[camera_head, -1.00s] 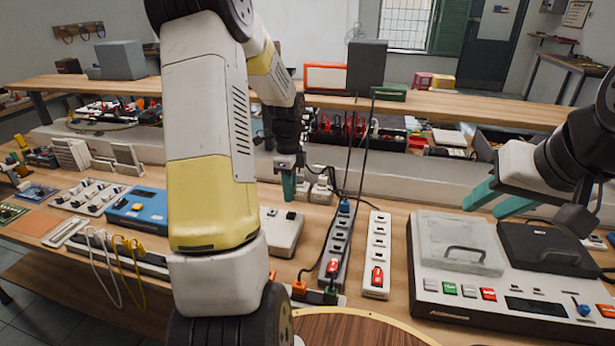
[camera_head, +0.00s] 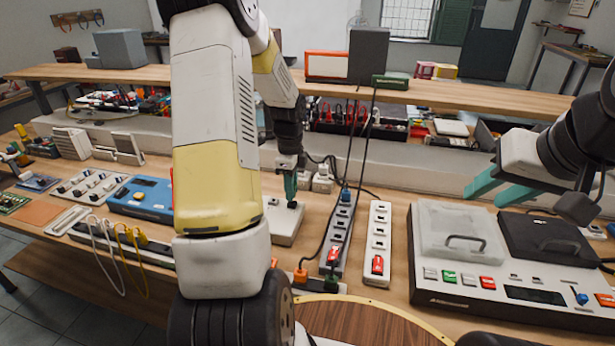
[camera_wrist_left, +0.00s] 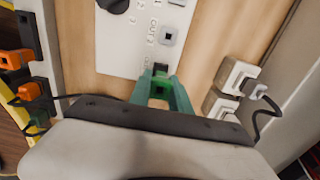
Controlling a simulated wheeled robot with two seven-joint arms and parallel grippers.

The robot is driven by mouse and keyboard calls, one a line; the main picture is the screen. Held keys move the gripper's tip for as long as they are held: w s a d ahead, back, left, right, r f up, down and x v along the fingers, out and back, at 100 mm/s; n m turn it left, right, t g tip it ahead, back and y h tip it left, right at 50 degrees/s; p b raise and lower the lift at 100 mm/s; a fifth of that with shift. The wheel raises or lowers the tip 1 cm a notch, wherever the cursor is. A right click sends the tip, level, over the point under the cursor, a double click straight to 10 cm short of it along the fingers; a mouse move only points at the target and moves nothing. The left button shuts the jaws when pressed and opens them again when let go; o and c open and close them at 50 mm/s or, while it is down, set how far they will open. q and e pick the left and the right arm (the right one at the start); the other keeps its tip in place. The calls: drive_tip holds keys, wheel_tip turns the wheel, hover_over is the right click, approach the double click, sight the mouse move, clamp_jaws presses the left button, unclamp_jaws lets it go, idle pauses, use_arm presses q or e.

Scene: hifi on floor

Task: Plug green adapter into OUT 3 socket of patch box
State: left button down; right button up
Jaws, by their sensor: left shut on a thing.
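The white patch box (camera_head: 284,222) lies on the bench below my left gripper (camera_head: 291,202). In the left wrist view the patch box (camera_wrist_left: 118,50) shows a dark knob, rotated lettering and a grey square socket (camera_wrist_left: 168,37). The left gripper's teal fingers are shut on the green adapter (camera_wrist_left: 159,90), whose dark end points at the box near its edge. The fingers hide most of the adapter, and I cannot tell whether it is in a socket. My right gripper (camera_head: 484,195) is open and empty above the bench, near the large console.
Two power strips (camera_head: 378,243) stand right of the patch box, with black cables rising from the grey one (camera_head: 338,232). A console (camera_head: 510,308) fills the right. White plugs (camera_head: 321,182) sit behind the box. A blue device (camera_head: 146,198) lies to the left.

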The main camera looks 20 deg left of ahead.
use_arm(q)
drive_tip(key=shift+f, duration=1)
idle(2.8)
drive_tip(key=c, duration=1.1)
unclamp_jaws()
drive_tip(key=shift+r, duration=6.4)
